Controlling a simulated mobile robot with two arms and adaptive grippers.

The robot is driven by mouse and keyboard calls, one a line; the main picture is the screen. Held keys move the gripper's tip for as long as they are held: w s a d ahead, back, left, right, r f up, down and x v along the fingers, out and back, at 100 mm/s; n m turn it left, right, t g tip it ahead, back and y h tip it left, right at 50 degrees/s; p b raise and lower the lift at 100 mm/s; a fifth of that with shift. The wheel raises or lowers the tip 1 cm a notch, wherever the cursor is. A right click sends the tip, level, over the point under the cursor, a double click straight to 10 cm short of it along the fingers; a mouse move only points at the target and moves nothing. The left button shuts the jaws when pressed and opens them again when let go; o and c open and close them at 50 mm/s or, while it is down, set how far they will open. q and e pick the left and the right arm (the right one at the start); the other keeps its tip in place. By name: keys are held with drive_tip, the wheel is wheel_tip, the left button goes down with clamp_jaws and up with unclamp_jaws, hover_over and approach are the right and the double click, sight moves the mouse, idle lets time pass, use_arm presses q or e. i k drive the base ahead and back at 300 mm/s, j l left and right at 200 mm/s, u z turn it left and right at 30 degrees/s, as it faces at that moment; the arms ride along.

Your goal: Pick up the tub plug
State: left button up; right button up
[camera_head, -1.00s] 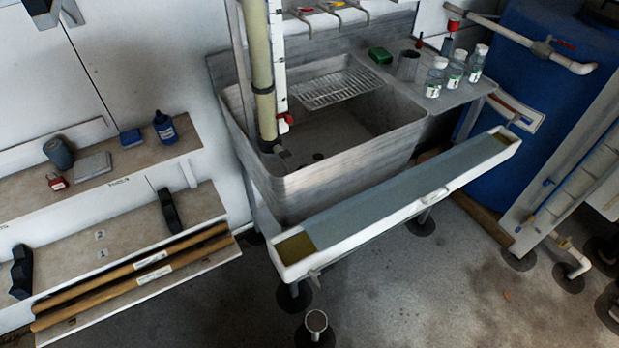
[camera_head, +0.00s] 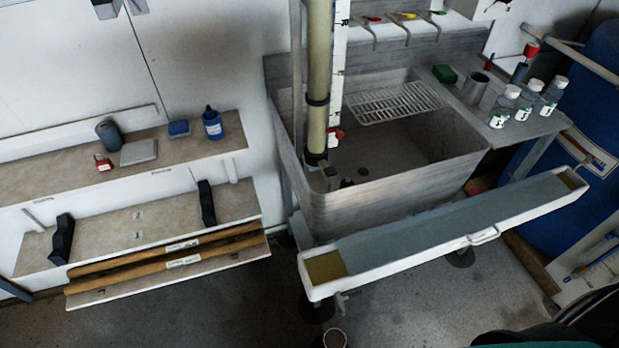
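The grey metal tub (camera_head: 395,205) stands at centre right against the wall. On its floor, near the foot of the tall yellowish pipe (camera_head: 318,80), is a small dark piece (camera_head: 347,183) that may be the tub plug; it is too small to tell. A dark round spot (camera_head: 363,171) beside it looks like the drain. Neither of my grippers shows in this view.
A long white trough (camera_head: 430,245) runs along the tub's front. A wire rack (camera_head: 392,102) lies across the tub's back. Several bottles (camera_head: 527,98) stand on the right ledge. Shelves (camera_head: 110,165) with small items line the left wall. A dark shape (camera_head: 565,330) fills the bottom right corner.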

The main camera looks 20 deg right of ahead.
sight(347, 182)
drive_tip(key=l+u, duration=0.2)
drive_tip(key=l, duration=0.2)
drive_tip(key=l+u, duration=0.2)
drive_tip(key=l, duration=0.25)
drive_tip(key=k+l+u, duration=0.2)
drive_tip(key=l, duration=0.2)
drive_tip(key=l+u, duration=0.2)
drive_tip(key=l, duration=0.2)
drive_tip(key=k+l+u, duration=0.25)
drive_tip(key=k+l, duration=0.1)
drive_tip(key=l, duration=0.3)
drive_tip(key=k+l, duration=0.1)
drive_tip(key=l, duration=0.3)
drive_tip(key=k+l, duration=0.15)
drive_tip(key=l, duration=0.2)
drive_tip(key=k+l, duration=0.1)
drive_tip(key=l, duration=0.3)
